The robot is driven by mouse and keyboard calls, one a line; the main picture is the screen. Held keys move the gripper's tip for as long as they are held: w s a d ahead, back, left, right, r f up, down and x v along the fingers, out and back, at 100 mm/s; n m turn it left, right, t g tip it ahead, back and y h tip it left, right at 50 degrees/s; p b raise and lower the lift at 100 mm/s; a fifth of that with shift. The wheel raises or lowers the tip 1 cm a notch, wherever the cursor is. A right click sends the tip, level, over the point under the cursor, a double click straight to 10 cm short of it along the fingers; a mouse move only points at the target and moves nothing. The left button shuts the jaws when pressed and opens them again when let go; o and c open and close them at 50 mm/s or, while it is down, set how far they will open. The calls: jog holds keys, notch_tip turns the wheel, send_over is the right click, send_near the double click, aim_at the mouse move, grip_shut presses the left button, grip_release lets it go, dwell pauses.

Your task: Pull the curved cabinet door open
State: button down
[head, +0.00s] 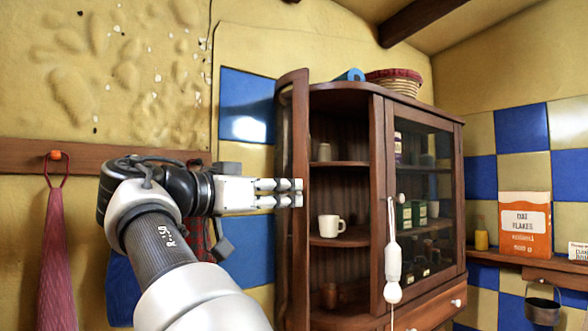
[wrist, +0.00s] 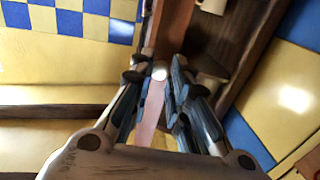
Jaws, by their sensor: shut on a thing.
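The dark wood cabinet (head: 376,150) hangs at the middle right in the head view. Its curved door (head: 299,120) stands swung out at the left, seen nearly edge-on, and the shelves behind it are exposed. My gripper (head: 298,192) reaches from the left, its fingers overlapping the door at mid height. In the wrist view my gripper (wrist: 158,74) is shut on a small white knob (wrist: 159,73) on the brown door (wrist: 172,28). The knob is hidden in the head view.
A white mug (head: 331,226) stands on an exposed shelf. The glass-fronted door (head: 428,190) is shut, with a white utensil (head: 393,262) hanging from its knob. A basket (head: 395,80) sits on top. A red cloth (head: 57,260) hangs at left.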

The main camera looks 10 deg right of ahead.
jog(key=shift+w+a+r+m+g+h+p, duration=0.15)
jog(key=shift+a+m+g+p, duration=0.15)
jog(key=shift+a+p, duration=0.3)
jog(key=shift+w+a+f+m+g+h+p, duration=0.1)
jog(key=shift+a+m+g+h+p, duration=0.25)
jog(key=shift+p, duration=0.5)
jog(key=shift+w+a+r+m+g+p, duration=0.15)
jog(key=shift+a+g+p, duration=0.1)
jog(key=shift+a+p, duration=0.4)
jog(key=shift+f, duration=0.1)
jog(key=c, duration=1.5)
grip_release()
jog(key=shift+f, duration=0.1)
jog(key=v, duration=0.7)
jog(key=shift+s+a, duration=0.15)
jog(key=shift+a, duration=0.05)
jog(key=shift+d, duration=0.1)
